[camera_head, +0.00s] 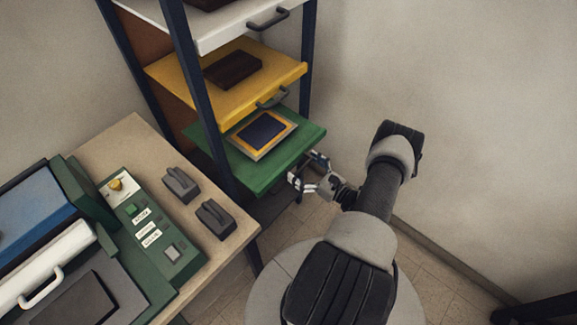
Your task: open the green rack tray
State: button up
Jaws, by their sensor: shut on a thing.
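The green rack tray (275,172) is the lowest tray seen in the rack at the upper middle, below a yellow tray (215,98). It sticks out from the rack toward the lower right. A framed item with a dark blue middle (261,131) lies on it. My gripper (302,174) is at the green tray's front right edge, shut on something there. The tray's handle is hidden behind the fingers, so I cannot make out the exact contact.
A white tray (220,28) with a dark handle is above the yellow one. Dark blue rack posts (194,85) frame the trays. A beige table (133,151) with a green machine stands at the left. Floor is open below the gripper, and a wall is at the right.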

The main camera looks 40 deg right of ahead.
jog(key=s+d+b, duration=0.1)
jog(key=s+b, duration=0.1)
jog(key=s, duration=1.5)
jog(key=shift+s+d+r, duration=0.2)
jog(key=shift+s+d, duration=0.05)
